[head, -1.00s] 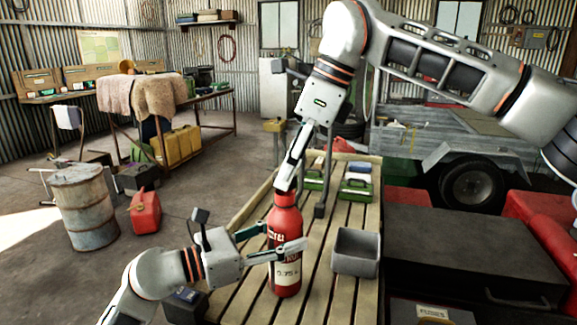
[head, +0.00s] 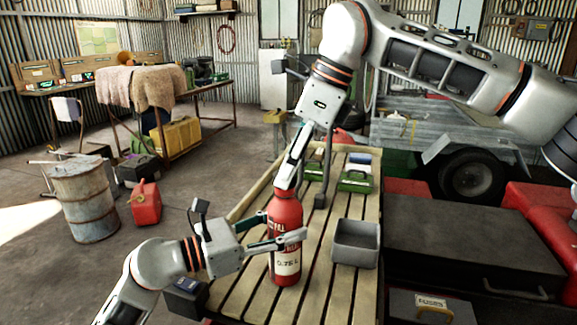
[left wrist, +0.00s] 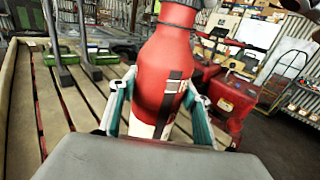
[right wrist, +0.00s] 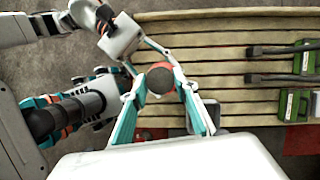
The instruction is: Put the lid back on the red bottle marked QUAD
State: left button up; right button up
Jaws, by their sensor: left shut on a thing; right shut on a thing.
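The red bottle (head: 287,215) stands upright on the slatted bench, with a white "0.75 L" label low on its front. Its other lettering is partly covered, and I cannot read QUAD. My left gripper (head: 291,240) is shut around the bottle's body from the left; its fingers also flank the bottle (left wrist: 163,75) in the left wrist view. My right gripper (head: 286,189) points down at the bottle's top. It is shut on a dark round lid (right wrist: 160,78), seen from above over the red bottle. Whether the lid is seated on the neck is hidden.
A grey open bin (head: 356,243) stands just right of the bottle on the slatted bench (head: 238,290). A black case (head: 470,240) lies right of the bench. Bench slats in front of the bottle are clear.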

jog(key=shift+f, duration=0.6)
jog(key=m+t, duration=0.1)
jog(key=m, duration=0.1)
jog(key=m+h, duration=0.1)
jog(key=m, duration=0.2)
jog(key=shift+s+t, duration=0.2)
jog(key=shift+t, duration=0.2)
jog(key=m, duration=0.2)
jog(key=m+t+h, duration=0.1)
jog(key=m, duration=0.2)
jog(key=shift+s+a+m+t+h, duration=0.1)
jog(key=shift+a+m+t+h, duration=0.15)
jog(key=shift+m+t+h, duration=0.05)
jog(key=m+h, duration=0.1)
jog(key=m, duration=0.1)
jog(key=m+h, duration=0.1)
jog(key=m, duration=0.2)
jog(key=shift+a+m+t, duration=0.2)
jog(key=shift+m+t, duration=0.1)
jog(key=m+h, duration=0.1)
jog(key=m, duration=0.3)
jog(key=shift+a+m+h, duration=0.15)
jog(key=shift+m+h, duration=0.15)
jog(key=shift+h, duration=0.1)
jog(key=m+g+h, duration=0.1)
jog(key=m, duration=0.2)
jog(key=o, duration=0.7)
jog(key=shift+c, duration=0.2)
